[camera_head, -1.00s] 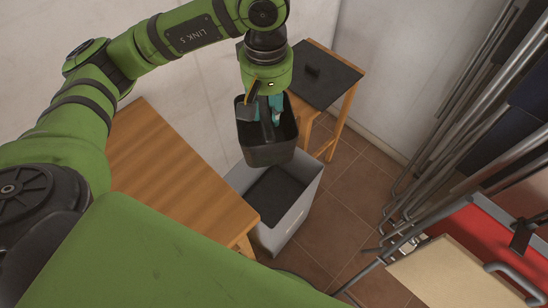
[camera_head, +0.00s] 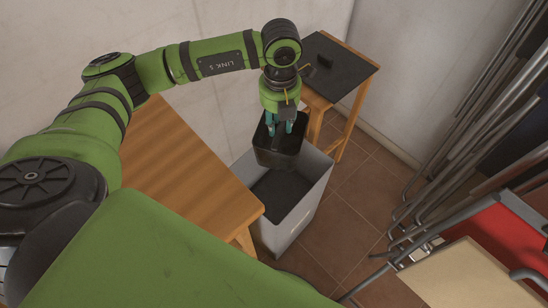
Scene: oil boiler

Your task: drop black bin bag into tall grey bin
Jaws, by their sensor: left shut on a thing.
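The black bin bag (camera_head: 279,157) looks like a stiff, open-topped black tub. My left gripper (camera_head: 279,128) points down with its teal fingers at the tub's open top and is shut on it. The tall grey bin (camera_head: 305,211) stands on the floor below, open at the top and dark inside. The bag overlaps the bin's far rim in the picture; I cannot tell whether its bottom is inside the bin or still above it. My right gripper is not in view.
A wooden table (camera_head: 180,175) stands close to the left of the bin. A stool with a black top (camera_head: 340,75) stands behind, with a small black object (camera_head: 324,62) on it. Metal-framed folded furniture (camera_head: 470,150) leans at the right. Tiled floor (camera_head: 350,205) is clear right of the bin.

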